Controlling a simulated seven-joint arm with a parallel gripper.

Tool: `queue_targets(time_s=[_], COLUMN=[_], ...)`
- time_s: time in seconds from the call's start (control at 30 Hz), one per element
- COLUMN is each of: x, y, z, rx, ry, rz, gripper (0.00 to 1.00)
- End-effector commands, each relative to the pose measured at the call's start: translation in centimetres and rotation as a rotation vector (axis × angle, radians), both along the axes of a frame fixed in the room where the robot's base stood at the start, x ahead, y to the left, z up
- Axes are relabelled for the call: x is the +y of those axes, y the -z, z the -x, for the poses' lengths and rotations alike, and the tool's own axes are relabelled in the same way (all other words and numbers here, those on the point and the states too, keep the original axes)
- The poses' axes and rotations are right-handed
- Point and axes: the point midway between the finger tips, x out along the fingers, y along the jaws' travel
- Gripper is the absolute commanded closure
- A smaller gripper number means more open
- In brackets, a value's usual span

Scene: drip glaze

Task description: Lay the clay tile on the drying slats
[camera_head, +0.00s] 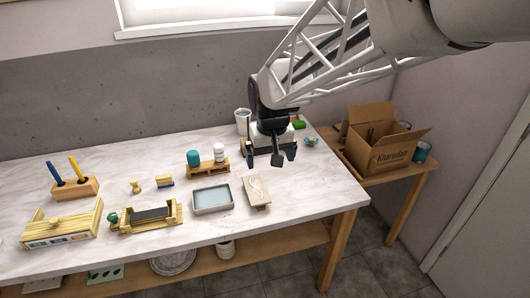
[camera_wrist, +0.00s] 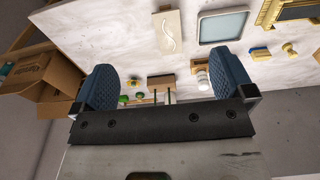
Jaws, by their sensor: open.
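The clay tile (camera_head: 256,191) is a beige rectangle with a pale wavy line, lying flat near the table's front right, apparently on a low support. In the wrist view the tile (camera_wrist: 168,33) is at top centre, beyond the fingertips. My gripper (camera_head: 271,153) is open and empty above the back right of the table, behind the tile and apart from it. Its blue fingers (camera_wrist: 167,80) are spread wide in the wrist view. I cannot clearly identify the drying slats; a low brown-and-pale piece (camera_wrist: 161,81) between the fingers is partly hidden by my gripper.
A grey-blue basin (camera_head: 212,199) stands left of the tile. Behind it, a wooden stand (camera_head: 208,170) holds jars. A wooden frame with a dark bed (camera_head: 146,217) lies further left. A cardboard box (camera_head: 384,145) sits on the right side table. Bare tabletop lies around the tile.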

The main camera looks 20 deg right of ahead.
Motion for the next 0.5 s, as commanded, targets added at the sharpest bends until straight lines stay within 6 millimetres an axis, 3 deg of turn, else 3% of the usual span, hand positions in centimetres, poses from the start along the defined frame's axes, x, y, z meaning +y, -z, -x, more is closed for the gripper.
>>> queue_targets(time_s=[0.2,0.5], x=[-0.1,-0.1], y=[-2.6,-4.3], z=[6.3,14.5], rx=[-0.042,-0.093], ry=[0.003,0.008], rz=[0.001,0.003], gripper=[0.0,0.0])
